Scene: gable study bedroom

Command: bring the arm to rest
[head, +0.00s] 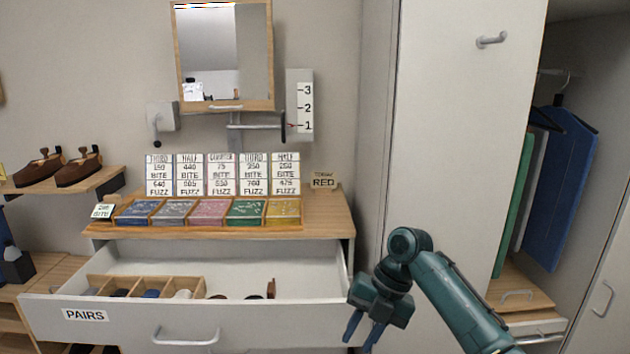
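My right arm (455,298) is teal and comes in from the lower right, bent at a raised joint. Its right gripper (358,345) points down beside the right end of an open drawer (265,329). The two fingers are apart, and I see nothing between them. The gripper overlaps the drawer's right front corner in the picture; I cannot tell whether they touch. My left gripper is not in view.
The pulled-out "PAIRS" drawer holds a wooden divider (146,287) and small dark items. Above it, the dresser top (335,215) carries coloured trays and number cards. A white wardrobe door (455,130) stands behind my arm; hanging clothes (560,185) are at right.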

